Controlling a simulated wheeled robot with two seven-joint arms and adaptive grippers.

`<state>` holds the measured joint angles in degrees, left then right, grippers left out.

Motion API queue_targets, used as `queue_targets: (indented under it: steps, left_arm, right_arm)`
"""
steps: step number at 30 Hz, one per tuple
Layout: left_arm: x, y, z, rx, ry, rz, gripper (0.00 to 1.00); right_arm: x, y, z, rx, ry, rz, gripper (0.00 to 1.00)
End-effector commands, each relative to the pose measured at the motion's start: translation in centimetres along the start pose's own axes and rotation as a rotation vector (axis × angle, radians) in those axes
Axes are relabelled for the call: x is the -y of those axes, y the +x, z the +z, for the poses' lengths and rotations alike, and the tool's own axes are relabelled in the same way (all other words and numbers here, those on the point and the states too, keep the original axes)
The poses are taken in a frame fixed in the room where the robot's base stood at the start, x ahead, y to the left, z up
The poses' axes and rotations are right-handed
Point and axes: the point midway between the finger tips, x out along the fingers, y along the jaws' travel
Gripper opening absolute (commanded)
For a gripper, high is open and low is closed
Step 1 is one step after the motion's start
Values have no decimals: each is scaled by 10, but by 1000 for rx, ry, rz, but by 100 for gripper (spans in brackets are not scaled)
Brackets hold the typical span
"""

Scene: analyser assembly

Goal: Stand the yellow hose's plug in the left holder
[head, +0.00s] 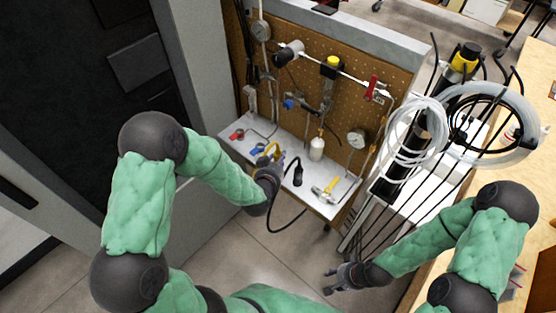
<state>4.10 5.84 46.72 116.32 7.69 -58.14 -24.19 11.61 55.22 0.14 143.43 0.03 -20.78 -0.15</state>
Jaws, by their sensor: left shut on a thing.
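My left gripper (274,164) is over the left part of the narrow white shelf (323,195). It is shut on the yellow hose's plug, which the fingers mostly hide; a yellow curved piece (267,149) shows just beyond the fingertips. A red fitting (237,134) and a blue fitting (257,151) sit to its left on the shelf. I cannot tell the left holder apart from these small parts. My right gripper (331,280) is low on the right, empty, with its fingers apart, away from the shelf.
A pegboard (325,110) with gauges, pipes and valves rises behind the shelf. Coiled hoses (490,100) hang on a rack at right.

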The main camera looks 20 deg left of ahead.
Motion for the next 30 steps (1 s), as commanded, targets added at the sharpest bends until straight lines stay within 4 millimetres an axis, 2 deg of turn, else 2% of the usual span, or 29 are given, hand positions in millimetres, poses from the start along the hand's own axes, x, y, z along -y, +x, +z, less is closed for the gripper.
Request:
queue_targets:
  steps: [30]
  left_arm:
    - [0, 3, 6, -1, 0, 0, 5]
  right_arm:
    - [-3, 8, 0, 0, 0, 0, 40]
